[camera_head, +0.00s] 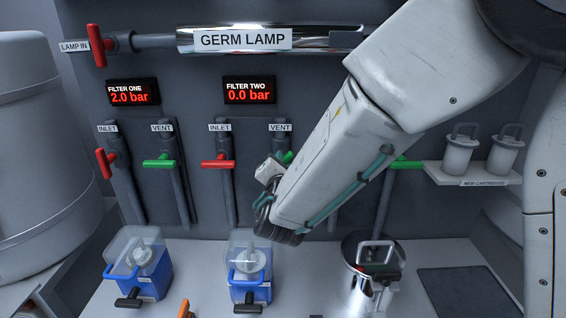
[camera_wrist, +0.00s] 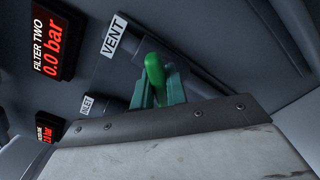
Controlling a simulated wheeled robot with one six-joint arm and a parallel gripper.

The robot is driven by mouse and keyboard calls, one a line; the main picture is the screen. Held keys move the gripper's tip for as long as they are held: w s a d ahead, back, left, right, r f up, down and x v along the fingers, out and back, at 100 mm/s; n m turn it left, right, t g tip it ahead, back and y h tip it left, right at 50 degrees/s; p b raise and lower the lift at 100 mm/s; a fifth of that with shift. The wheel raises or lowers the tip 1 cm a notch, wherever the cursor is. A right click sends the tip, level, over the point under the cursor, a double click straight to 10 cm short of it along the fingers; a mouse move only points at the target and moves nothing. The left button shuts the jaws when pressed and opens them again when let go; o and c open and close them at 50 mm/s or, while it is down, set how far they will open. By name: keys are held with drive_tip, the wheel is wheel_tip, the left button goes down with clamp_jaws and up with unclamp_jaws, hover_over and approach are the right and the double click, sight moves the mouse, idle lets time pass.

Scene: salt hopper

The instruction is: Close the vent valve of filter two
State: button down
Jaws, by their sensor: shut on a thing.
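The green vent handle of filter two (camera_head: 287,157) shows only as a small piece beside my wrist in the head view. In the wrist view the green handle (camera_wrist: 154,72) sits between the fingers of my gripper (camera_wrist: 160,88), which is shut on it. The VENT label (camera_head: 280,127) is above it in the head view; it also shows in the wrist view (camera_wrist: 114,36). The filter two display (camera_head: 249,90) reads 0.0 bar. My arm hides most of the handle in the head view, so its exact angle is unclear there.
The red filter two inlet handle (camera_head: 218,164) lies crosswise to the left. The green filter one vent handle (camera_head: 160,162) is further left. Below stand two blue filter housings (camera_head: 151,284) (camera_head: 250,292) and a metal pot (camera_head: 360,296). A cartridge shelf (camera_head: 474,175) is at right.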

drive_tip(key=m, duration=0.4)
drive_tip(key=shift+d+f+m, duration=0.1)
drive_tip(key=shift+f+m, duration=0.1)
drive_tip(key=shift+m, duration=0.1)
drive_tip(key=shift+f+m, duration=0.15)
drive_tip(key=shift+m, duration=1.85)
drive_tip(key=c, duration=1.4)
unclamp_jaws()
drive_tip(key=shift+s, duration=0.15)
drive_tip(key=s, duration=0.7)
drive_tip(key=shift+s, duration=0.3)
